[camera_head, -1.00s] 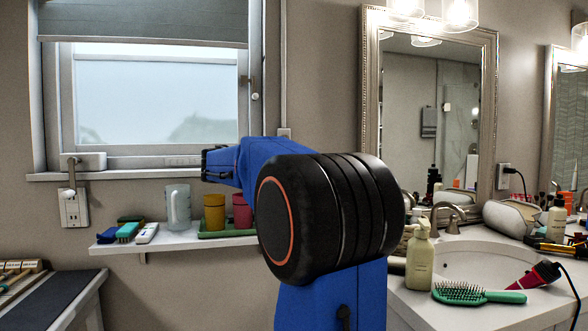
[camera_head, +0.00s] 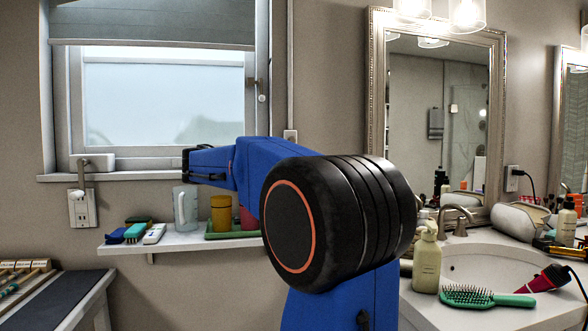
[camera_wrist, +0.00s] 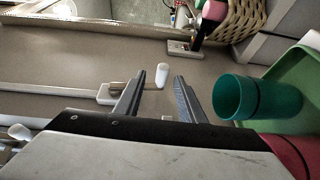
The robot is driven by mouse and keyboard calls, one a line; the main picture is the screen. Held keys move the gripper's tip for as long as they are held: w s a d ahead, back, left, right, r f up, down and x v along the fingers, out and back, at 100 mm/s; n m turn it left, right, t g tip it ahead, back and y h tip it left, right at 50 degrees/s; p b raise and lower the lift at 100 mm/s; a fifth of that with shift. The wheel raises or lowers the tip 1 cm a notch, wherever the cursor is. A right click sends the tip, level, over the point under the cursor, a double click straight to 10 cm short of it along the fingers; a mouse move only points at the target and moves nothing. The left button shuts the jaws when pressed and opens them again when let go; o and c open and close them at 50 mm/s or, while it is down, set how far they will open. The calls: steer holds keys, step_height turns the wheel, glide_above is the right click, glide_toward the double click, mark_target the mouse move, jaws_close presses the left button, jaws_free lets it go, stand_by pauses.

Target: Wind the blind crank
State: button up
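The blind crank shows in the wrist view as a small white housing (camera_wrist: 108,94) at the end of a rail, with a white knob (camera_wrist: 162,76) beside it. In the head view the housing (camera_head: 290,134) is on the wall right of the window, and the knob is hidden behind my blue arm. My gripper (camera_wrist: 162,80) is open in the wrist view, its two dark fingers apart. The knob appears between the fingertips; I cannot tell how far beyond them it is. The head view hides the gripper behind my arm. The grey blind (camera_head: 150,22) covers the window's top.
A green cup (camera_wrist: 258,99) stands close right of the fingers in the wrist view, by a green tray (camera_wrist: 292,75) and a red cup (camera_wrist: 290,150). A white shelf (camera_head: 180,242) holds a clear mug (camera_head: 186,208) and a yellow cup (camera_head: 221,214).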

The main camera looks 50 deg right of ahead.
steer(key=v, duration=1.1)
